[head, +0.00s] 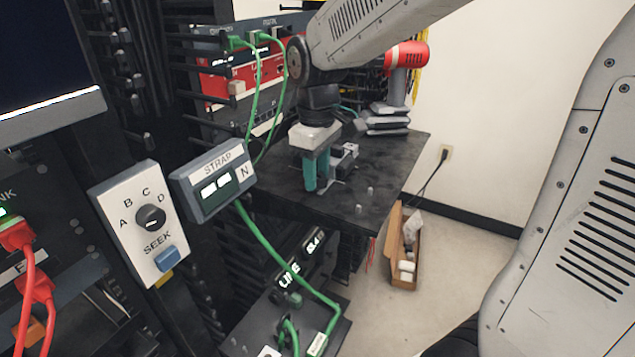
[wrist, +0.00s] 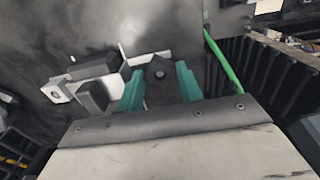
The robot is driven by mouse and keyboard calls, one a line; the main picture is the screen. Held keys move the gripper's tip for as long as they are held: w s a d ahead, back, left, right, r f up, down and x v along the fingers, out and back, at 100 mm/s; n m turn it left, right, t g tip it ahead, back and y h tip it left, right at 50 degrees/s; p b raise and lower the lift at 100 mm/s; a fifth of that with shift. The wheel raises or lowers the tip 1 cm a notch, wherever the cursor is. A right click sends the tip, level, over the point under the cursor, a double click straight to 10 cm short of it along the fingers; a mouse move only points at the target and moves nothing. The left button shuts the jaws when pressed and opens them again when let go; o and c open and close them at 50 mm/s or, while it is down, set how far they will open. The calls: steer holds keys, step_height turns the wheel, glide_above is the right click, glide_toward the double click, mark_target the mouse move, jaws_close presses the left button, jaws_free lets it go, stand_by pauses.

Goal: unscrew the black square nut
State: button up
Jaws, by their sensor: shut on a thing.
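The black square nut (wrist: 161,80) shows in the wrist view between the two teal fingers of my gripper (wrist: 160,88), with a lighter round spot at its middle. The fingers are shut on its sides. In the head view my gripper (head: 317,186) points down at the black table top (head: 390,165), and its fingers hide the nut there. A grey and white bracket-like part (wrist: 92,82) with dark blocks sits just left of the fingers in the wrist view. It also shows beside the fingers in the head view (head: 346,158).
A red and grey power tool (head: 406,60) stands at the table's back. Small pegs (head: 369,191) rise near its front right. A rack with green cables (head: 258,95) stands close left of my arm. An open cardboard box (head: 403,250) lies on the floor.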

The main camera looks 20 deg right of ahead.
steer(key=shift+r+n, duration=0.1)
steer(key=shift+n, duration=0.9)
steer(key=shift+n, duration=0.5)
steer(key=o, duration=0.7)
steer(key=shift+r, duration=1.45)
steer(key=shift+o, duration=0.3)
